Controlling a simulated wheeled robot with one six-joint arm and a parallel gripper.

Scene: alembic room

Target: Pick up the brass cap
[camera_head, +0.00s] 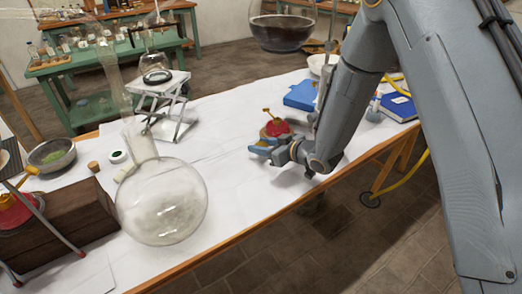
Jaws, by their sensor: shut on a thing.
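My gripper (270,148) is low over the white-covered table, right of the middle of the view. Its fingers are closed and point left. A small brass-coloured piece (268,113), which looks like the brass cap, shows just above and behind the fingers, over a rounded red thing (276,129). The gripper is shut on what appears to be the brass cap, but the contact is small and partly hidden by the fingers.
A large round glass flask (162,200) stands left of my gripper. A metal lab jack (162,105) stands behind it. A blue book or box (301,95) lies beyond my gripper. A cork (94,167) and a bowl (52,154) are at left. The table's front edge is close.

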